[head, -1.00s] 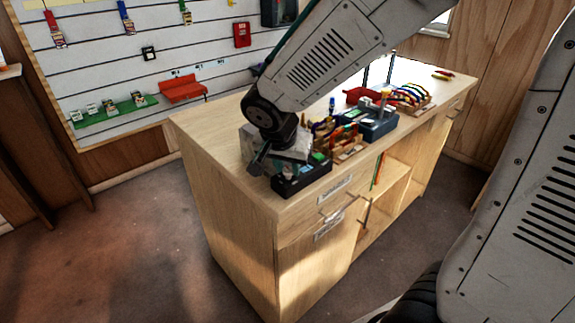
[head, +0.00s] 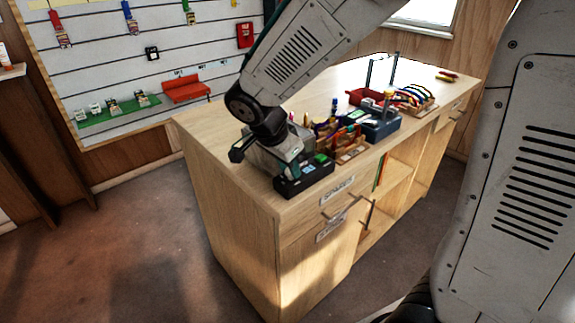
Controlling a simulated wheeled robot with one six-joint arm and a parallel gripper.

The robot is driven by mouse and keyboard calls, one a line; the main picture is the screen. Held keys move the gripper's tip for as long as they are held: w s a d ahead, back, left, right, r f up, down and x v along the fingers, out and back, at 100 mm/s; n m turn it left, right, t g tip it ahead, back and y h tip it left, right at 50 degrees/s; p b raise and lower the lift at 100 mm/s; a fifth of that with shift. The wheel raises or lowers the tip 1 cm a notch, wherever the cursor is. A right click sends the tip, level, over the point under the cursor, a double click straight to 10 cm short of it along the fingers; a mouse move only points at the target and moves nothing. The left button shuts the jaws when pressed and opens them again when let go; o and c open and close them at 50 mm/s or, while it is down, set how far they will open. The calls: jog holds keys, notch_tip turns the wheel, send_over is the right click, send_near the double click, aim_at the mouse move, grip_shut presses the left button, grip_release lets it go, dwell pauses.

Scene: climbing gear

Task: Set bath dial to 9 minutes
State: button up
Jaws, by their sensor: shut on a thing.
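The bath appears to be the grey box (head: 262,158) near the left end of the wooden counter in the head view, largely covered by my wrist. My gripper (head: 288,160) is down at the box's front side, just behind a black tray. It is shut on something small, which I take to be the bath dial. The dial, its marks and the fingertips are too small and hidden to read, so the setting cannot be told.
The black tray (head: 304,178) with green and pale items stands close at the counter's front edge. To the right are a wooden rack (head: 350,150) and a blue bin (head: 382,128). The counter's left end (head: 210,135) is bare.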

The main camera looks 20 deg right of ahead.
jog(key=shift+s+f, duration=0.1)
jog(key=o, duration=0.7)
jog(key=shift+a+r, duration=0.1)
jog(key=shift+r, duration=0.25)
jog(key=v, duration=0.7)
jog(key=shift+a+r, duration=0.1)
jog(key=shift+r, duration=0.05)
jog(key=shift+o, duration=0.4)
